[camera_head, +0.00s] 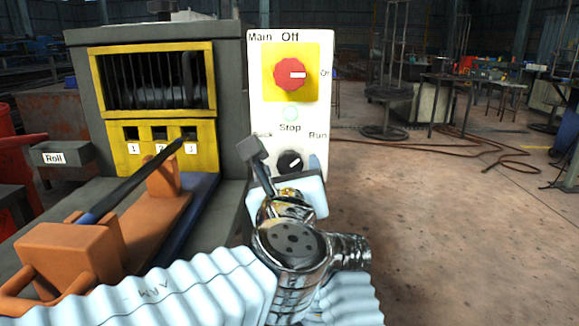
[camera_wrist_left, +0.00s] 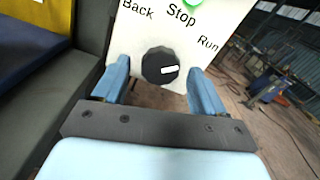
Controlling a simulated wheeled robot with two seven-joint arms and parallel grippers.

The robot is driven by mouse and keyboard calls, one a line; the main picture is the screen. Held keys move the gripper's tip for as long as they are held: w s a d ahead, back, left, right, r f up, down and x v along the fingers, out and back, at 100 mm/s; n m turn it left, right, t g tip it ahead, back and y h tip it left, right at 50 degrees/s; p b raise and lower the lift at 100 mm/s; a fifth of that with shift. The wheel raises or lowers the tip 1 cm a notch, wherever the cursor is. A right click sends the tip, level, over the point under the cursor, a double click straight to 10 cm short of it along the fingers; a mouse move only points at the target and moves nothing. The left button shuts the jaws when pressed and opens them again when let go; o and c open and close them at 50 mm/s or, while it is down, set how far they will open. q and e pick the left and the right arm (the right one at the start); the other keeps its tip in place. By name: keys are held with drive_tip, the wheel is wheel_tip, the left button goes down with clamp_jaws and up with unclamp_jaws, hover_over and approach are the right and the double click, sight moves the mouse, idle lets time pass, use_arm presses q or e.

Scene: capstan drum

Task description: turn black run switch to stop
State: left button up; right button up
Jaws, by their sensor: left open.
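The black run switch (camera_head: 290,162) is a round knob low on the white control panel (camera_head: 262,90), under the labels Back, Stop and Run. In the left wrist view the knob (camera_wrist_left: 160,66) has a white mark that points right, toward Run. My left gripper (camera_head: 287,166) is in front of the panel. In the left wrist view its two blue fingers (camera_wrist_left: 160,82) are open, one on each side of the knob. I cannot tell whether they touch it. The left wrist hides the panel's lower part in the head view. My right gripper is not in view.
Left stands a grey machine with a yellow front (camera_head: 190,163) and an orange rest (camera_head: 70,255) carrying a dark bar. The floor at right is open, with a hose (camera_head: 480,150).

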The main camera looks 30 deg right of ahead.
use_arm(q)
drive_tip(key=shift+w+d, duration=0.35)
drive_tip(key=shift+w, duration=0.2)
